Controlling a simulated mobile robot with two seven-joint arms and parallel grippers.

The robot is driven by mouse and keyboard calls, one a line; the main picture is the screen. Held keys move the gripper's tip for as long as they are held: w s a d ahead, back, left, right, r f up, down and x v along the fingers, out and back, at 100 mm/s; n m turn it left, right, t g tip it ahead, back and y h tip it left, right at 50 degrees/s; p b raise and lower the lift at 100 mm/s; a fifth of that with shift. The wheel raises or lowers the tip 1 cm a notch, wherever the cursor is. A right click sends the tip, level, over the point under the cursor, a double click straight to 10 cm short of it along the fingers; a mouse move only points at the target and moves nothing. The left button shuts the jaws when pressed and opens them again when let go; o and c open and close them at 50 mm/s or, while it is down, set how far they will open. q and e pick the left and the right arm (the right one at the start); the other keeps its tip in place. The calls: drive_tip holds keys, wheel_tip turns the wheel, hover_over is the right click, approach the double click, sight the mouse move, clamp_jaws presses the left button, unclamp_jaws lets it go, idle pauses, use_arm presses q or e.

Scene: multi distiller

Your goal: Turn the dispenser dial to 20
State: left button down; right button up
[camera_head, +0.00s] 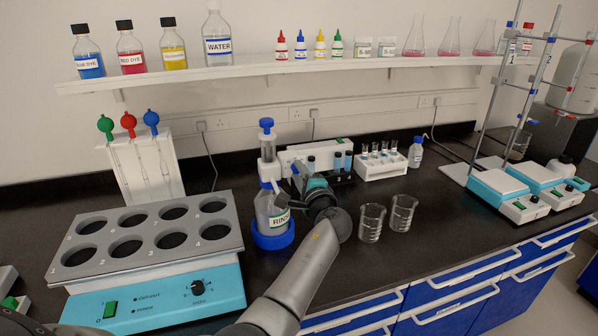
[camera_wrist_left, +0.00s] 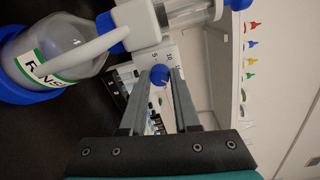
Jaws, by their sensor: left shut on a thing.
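The dispenser (camera_head: 267,150) stands on a bottle labelled RINSE (camera_head: 270,212), with blue parts at top and base. In the left wrist view the bottle (camera_wrist_left: 60,50) lies sideways in the picture at left. The blue dial (camera_wrist_left: 159,74) sits on a white plate with small scale numbers, of which 5 and 10 seem legible. The dial's pointer setting is too small to tell. My left gripper (camera_head: 291,183) reaches the dispenser from the right; in the wrist view its fingers (camera_wrist_left: 158,80) are closed on the two sides of the dial. My right gripper is not in view.
Two empty beakers (camera_head: 371,222) stand just right of my left arm. A tube rack (camera_head: 381,165) and a white device (camera_head: 318,152) are behind. A bottle shelf (camera_head: 300,66) runs above. The counter between beakers and balances is clear.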

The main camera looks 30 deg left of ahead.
use_arm(q)
drive_tip(key=shift+r, duration=0.15)
drive_tip(key=c, duration=0.9)
unclamp_jaws()
drive_tip(key=v, duration=1.5)
